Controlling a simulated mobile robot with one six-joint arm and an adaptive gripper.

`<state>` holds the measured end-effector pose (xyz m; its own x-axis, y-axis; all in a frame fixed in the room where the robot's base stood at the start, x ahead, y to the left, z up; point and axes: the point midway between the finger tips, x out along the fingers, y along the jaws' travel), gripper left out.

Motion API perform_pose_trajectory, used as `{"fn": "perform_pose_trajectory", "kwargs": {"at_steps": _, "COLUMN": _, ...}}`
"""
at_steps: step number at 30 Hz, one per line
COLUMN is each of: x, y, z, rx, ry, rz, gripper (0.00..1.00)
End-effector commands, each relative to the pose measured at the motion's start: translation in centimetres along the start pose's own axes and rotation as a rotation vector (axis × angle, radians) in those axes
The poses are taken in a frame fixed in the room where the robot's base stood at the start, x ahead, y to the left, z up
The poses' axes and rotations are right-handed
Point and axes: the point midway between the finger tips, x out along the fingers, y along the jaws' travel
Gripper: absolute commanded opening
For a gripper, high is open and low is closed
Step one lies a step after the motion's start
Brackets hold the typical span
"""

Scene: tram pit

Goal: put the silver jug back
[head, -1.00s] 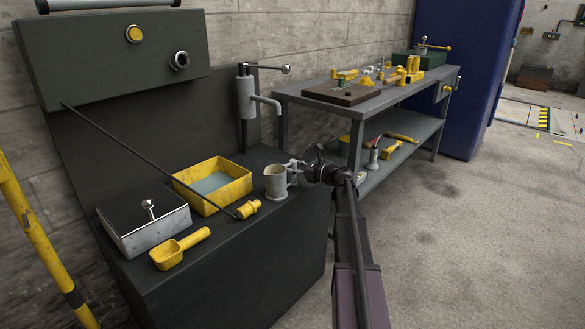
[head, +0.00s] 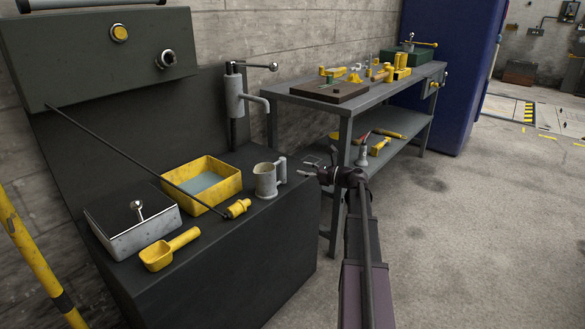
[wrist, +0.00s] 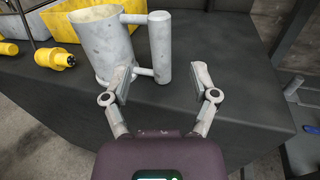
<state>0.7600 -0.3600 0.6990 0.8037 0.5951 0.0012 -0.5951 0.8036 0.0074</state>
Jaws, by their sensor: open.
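The silver jug (head: 266,181) stands upright on the dark cabinet top (head: 250,225), near its right edge and below the tap. Its handle points right, towards my gripper (head: 308,168). In the wrist view the jug (wrist: 103,48) is at upper left, with its thick upright handle (wrist: 160,48) nearest the jaws. My gripper (wrist: 163,84) is open and empty. Its fingers are apart and point at the handle side, with a visible gap between the jug and the gripper in the head view.
A tap (head: 240,100) stands behind the jug. A grey workbench (head: 345,105) with tools stands behind my arm.

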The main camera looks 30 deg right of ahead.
Motion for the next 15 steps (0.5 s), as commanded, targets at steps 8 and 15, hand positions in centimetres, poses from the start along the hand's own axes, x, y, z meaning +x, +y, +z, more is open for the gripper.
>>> {"fn": "perform_pose_trajectory", "kwargs": {"at_steps": 8, "x": -3.1, "y": 0.0, "z": 0.0, "rx": 0.000, "ry": 0.000, "rz": 0.000, "gripper": 0.76}}
{"fn": "perform_pose_trajectory", "kwargs": {"at_steps": 15, "x": -3.7, "y": 0.0, "z": 0.0, "rx": 0.000, "ry": 0.000, "rz": 0.001, "gripper": 0.76}}
